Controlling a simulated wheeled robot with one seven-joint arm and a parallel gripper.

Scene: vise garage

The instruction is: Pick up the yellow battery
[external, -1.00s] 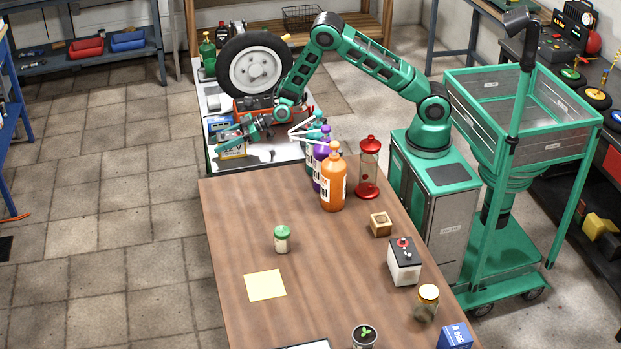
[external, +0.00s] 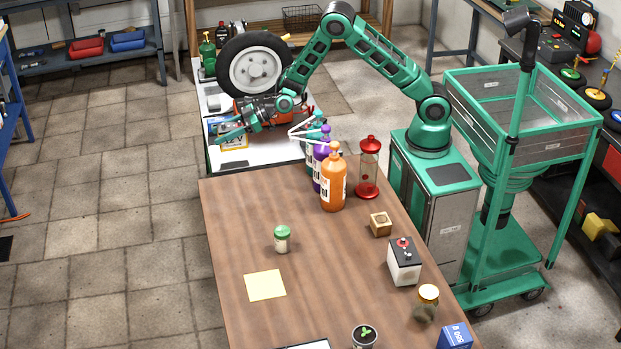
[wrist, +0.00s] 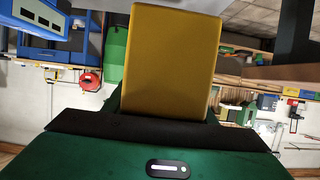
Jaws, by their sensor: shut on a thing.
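The yellow battery (wrist: 172,62) fills the upper middle of the wrist view, close to the camera. My gripper (external: 232,131) is shut on it. In the external view the battery (external: 235,142) shows just below the fingers, with its pale label partly hidden by them. It is held above the white work surface (external: 270,153), and a dark shadow lies on the surface below it.
A wheel (external: 253,65) stands behind the gripper, with an orange-red object (external: 258,108) below it. A blue box (external: 216,123) is close by on the left. Purple (external: 320,165) and orange (external: 333,180) bottles with white spouts stand right, on the wooden table (external: 240,235).

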